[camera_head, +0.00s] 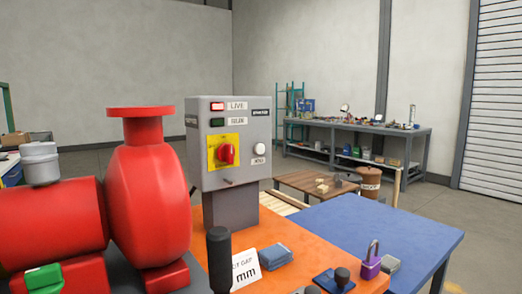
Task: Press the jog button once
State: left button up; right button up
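The grey control box (233,143) stands upright on a grey post at the back of the orange bench top, facing me and slightly turned. The jog button (260,149) is a round white button at the right of its front, with a small label below it that is too small to read surely. A red rotary switch (226,153) on a yellow plate sits to its left. Above are a lamp (217,106) beside the label LIVE and a dark green lamp (217,122). Nothing covers the button. Neither of my grippers shows in the head view.
A large red pump (148,205) fills the left side. The blue table top (385,228) at right is largely clear.

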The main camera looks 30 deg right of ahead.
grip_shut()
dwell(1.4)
